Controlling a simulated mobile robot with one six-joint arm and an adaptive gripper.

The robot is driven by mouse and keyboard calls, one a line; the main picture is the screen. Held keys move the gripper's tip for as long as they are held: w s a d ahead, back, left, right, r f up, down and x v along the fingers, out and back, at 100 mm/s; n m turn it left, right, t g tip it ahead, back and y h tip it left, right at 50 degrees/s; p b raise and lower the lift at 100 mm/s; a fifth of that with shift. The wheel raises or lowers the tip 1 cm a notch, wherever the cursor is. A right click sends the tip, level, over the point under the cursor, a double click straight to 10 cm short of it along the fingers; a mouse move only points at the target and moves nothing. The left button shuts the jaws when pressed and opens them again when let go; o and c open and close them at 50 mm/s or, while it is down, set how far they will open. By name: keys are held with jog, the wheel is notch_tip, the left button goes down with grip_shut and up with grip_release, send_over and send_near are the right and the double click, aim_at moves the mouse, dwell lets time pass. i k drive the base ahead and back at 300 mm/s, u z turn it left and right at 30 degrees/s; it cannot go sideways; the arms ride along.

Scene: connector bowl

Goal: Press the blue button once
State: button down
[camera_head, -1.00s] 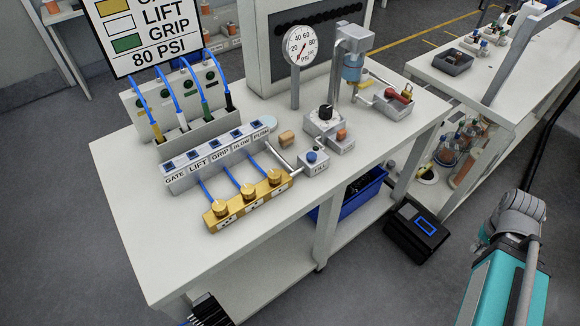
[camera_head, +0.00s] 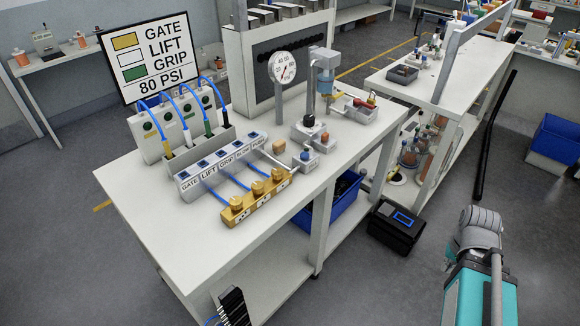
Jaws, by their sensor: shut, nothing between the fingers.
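The blue button (camera_head: 303,155) is a small round blue cap. It sits on top of a small grey box (camera_head: 302,165) near the front edge of the white workbench (camera_head: 160,213), right of the brass block with knobs. The button looks raised, but it is too small to tell for sure. My gripper is not in view; only a teal and grey part of my arm shows at the lower right, away from the bench and apart from the button.
A labelled valve row (camera_head: 222,167) and brass block (camera_head: 257,200) stand left of the button. A pressure gauge (camera_head: 282,67) and grey column stand behind it. A blue bin (camera_head: 330,205) is under the bench, and a black box (camera_head: 396,227) is on the floor.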

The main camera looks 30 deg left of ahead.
aim_at(303, 155)
jog(key=k, duration=0.65)
jog(key=u, duration=1.7)
jog(key=i, duration=1.05)
jog(key=u, duration=0.05)
